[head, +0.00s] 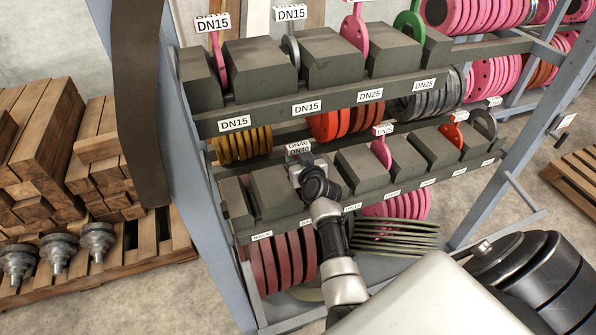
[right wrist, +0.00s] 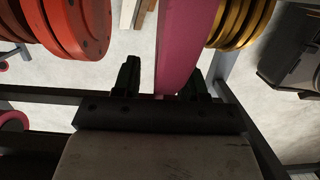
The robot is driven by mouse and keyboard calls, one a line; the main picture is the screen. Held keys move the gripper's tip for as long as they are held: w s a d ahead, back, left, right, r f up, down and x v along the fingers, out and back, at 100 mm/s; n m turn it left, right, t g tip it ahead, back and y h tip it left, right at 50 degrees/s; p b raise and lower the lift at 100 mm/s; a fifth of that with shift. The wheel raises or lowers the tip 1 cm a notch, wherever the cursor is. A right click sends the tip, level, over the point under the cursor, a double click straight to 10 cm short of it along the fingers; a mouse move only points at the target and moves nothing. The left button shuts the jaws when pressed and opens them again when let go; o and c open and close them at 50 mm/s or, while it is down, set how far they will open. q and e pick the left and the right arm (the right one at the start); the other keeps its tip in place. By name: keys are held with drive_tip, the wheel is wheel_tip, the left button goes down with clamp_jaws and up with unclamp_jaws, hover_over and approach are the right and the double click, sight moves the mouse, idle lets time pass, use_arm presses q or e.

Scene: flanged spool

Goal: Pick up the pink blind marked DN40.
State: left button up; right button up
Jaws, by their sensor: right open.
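My right gripper (head: 300,168) reaches into the lower slotted row of the rack, just under the white DN40 tag (head: 298,149). In the head view the gripper covers the part under that tag. In the right wrist view a flat pink blind (right wrist: 182,45) stands on edge between the fingers of my right gripper (right wrist: 161,82). The jaws are open, with a finger on each side of the blind. The right finger looks very close to it; I cannot tell whether they touch. My left gripper is not in view.
Grey slotted blocks (head: 361,172) flank the gripper. A pink DN25 piece (head: 381,152) stands to the right in the same row. Yellow discs (head: 243,146) and orange-red discs (head: 332,125) sit behind.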

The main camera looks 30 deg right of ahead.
drive_tip(key=shift+w+d, duration=0.1)
drive_tip(key=shift+w, duration=0.05)
clamp_jaws()
idle(1.3)
drive_tip(key=shift+r, duration=0.2)
